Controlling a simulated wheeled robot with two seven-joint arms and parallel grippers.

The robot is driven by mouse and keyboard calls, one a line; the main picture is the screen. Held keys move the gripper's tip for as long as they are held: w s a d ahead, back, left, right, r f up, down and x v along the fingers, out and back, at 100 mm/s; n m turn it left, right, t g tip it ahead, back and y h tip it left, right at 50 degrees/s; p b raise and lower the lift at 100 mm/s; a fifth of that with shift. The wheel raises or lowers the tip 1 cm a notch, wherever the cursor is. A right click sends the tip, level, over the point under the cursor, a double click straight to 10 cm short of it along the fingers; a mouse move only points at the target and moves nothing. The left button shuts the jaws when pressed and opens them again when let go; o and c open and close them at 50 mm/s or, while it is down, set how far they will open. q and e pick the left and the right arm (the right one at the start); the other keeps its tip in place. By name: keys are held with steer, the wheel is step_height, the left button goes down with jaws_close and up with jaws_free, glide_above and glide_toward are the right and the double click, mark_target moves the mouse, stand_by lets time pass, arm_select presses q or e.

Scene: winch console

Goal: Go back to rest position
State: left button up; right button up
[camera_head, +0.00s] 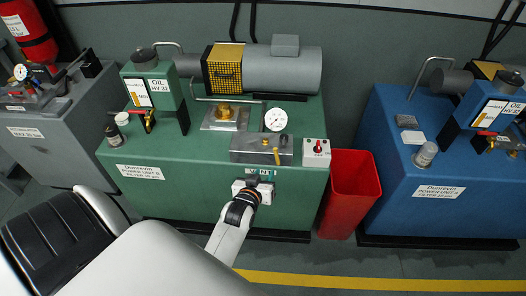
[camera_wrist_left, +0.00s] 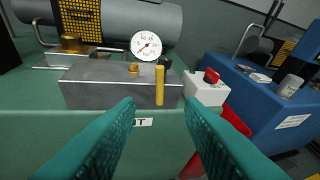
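My left arm reaches in from the bottom left of the head view, and its gripper (camera_head: 256,182) is at the front face of the green power unit (camera_head: 150,185), below the manifold block. In the left wrist view the two dark green fingers of the left gripper (camera_wrist_left: 160,106) stand apart with nothing between them. The steel block (camera_wrist_left: 95,92) with an upright yellow lever (camera_wrist_left: 160,86) and a round gauge (camera_wrist_left: 146,45) lies beyond them. The gripper covers part of a label on the front face. Whether the fingers touch the unit cannot be told. My right gripper is not in view.
A red bin (camera_head: 350,192) stands right of the green unit. A small switch box (camera_head: 317,153) with a red knob sits on the unit's right corner. A blue unit (camera_head: 395,180) is at right, a grey one (camera_head: 60,140) at left. Open floor (camera_head: 400,266) lies in front.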

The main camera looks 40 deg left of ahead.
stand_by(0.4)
arm_select(q)
steer(key=s+d+f+m+g+h, duration=0.1)
steer(key=s+d+f+g, duration=0.15)
steer(key=f, duration=0.55)
steer(key=s+d+f+m+g+h, duration=0.1)
steer(key=s+d+f+m, duration=0.2)
steer(key=f, duration=0.4)
steer(key=s+d+f+g+h, duration=0.1)
steer(key=s+d+f+g, duration=0.2)
steer(key=f, duration=0.5)
steer(key=s+f+m+g, duration=0.1)
steer(key=s+f, duration=0.4)
steer(key=s, duration=0.5)
steer(key=s+f+m+g, duration=0.1)
steer(key=s+f+g, duration=0.2)
steer(key=s, duration=0.8)
steer(key=s+f+m+g, duration=0.1)
steer(key=s+f+g, duration=0.1)
steer(key=s+f, duration=0.5)
steer(key=s, duration=0.3)
steer(key=shift+s+a+f+m+h, duration=0.15)
steer(key=shift+f+m+h, duration=0.25)
